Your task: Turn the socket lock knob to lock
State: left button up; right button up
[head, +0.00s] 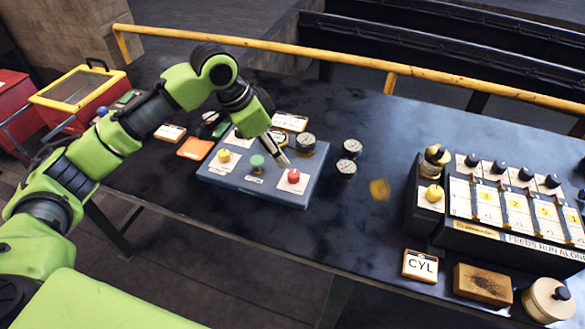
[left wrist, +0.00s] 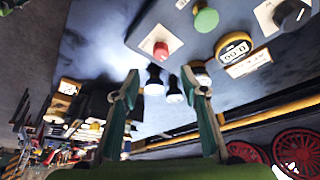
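A blue-grey control box (head: 232,183) stands on the dark table, with yellow (head: 224,156), green (head: 257,162) and red (head: 293,176) knobs on its top. My left gripper (head: 279,152) reaches down over the box's right half, near the red knob. In the left wrist view its two fingers (left wrist: 162,80) are spread with nothing between them. That view also shows the red knob (left wrist: 160,50), the green knob (left wrist: 205,19) and a dark knob on a white plate (left wrist: 292,14). I cannot tell which knob is the socket lock. My right gripper is not in view.
Round gauges (head: 352,148) stand right of the box. A black feed rack (head: 500,236) with several dark knobs fills the right. A CYL plate (head: 420,265) and brown block (head: 483,284) lie in front. A yellow rail (head: 300,49) runs behind the table.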

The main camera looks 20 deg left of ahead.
aim_at(293, 174)
pick_arm(q)
jog(key=p+x, duration=0.1)
jog(key=x, duration=0.9)
jog(key=shift+w, duration=0.1)
jog(key=shift+w+d+f, duration=0.1)
jog(key=shift+f, duration=0.45)
jog(key=shift+w+f, duration=0.1)
jog(key=shift+f, duration=0.05)
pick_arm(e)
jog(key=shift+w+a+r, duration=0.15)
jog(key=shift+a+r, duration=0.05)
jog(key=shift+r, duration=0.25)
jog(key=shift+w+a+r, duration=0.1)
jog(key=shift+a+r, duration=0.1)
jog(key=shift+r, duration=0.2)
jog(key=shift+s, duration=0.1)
pick_arm(q)
jog(key=c, duration=0.9)
jog(key=shift+c, duration=1)
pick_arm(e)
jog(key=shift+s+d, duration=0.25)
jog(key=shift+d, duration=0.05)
